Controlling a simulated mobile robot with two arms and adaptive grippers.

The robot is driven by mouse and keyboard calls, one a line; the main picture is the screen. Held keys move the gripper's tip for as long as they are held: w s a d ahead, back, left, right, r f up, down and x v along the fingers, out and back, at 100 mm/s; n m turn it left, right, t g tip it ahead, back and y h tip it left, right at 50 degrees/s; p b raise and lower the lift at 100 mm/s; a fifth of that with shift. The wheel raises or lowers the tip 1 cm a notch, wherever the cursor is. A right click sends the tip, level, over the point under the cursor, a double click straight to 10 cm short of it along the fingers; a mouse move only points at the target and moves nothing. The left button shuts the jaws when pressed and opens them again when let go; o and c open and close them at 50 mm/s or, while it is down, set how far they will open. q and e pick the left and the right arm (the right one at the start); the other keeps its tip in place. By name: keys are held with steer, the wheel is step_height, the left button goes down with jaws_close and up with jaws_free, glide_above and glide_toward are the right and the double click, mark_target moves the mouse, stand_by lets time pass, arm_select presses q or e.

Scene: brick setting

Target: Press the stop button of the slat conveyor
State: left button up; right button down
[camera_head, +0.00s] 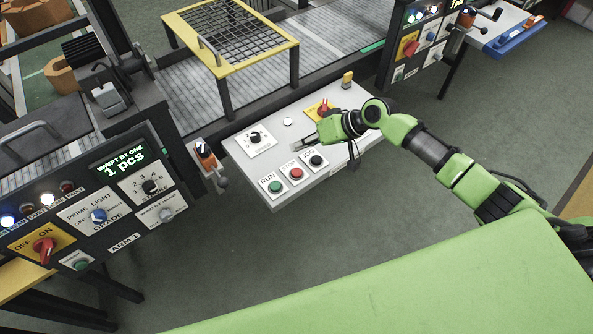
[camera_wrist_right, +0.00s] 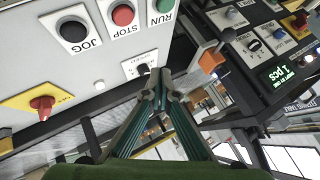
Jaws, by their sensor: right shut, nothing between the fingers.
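The red stop button (camera_head: 296,173) sits on a sloped light-grey panel (camera_head: 350,99) in front of the slat conveyor (camera_head: 190,88), between the green run button (camera_head: 275,187) and the black jog button (camera_head: 316,160). In the right wrist view the red button (camera_wrist_right: 122,14) is at the top, with its STOP label below. My right gripper (camera_head: 297,147) is shut and empty, above the panel just behind the button row, apart from the red button. Its fingers (camera_wrist_right: 162,76) point toward the speed knob (camera_wrist_right: 143,68) in the wrist view. My left gripper is not in view.
A red rotary switch on a yellow plate (camera_head: 323,108) and a white lamp (camera_head: 287,122) are on the same panel. A dark control box (camera_head: 124,196) with a lit display stands left. A yellow-framed mesh guard (camera_head: 174,24) stands over the conveyor. Open floor lies in front.

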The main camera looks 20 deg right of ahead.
mark_target(299, 172)
step_height(299, 172, down, 8)
steer(key=b, duration=0.7)
steer(key=shift+f, duration=0.45)
stand_by(0.9)
steer(key=shift+f+b, duration=0.45)
steer(key=shift+b, duration=0.05)
steer(key=shift+f+b, duration=0.35)
steer(key=shift+f, duration=0.15)
stand_by(0.4)
stand_by(0.3)
steer(key=shift+r+p, duration=0.8)
steer(key=shift+r, duration=0.15)
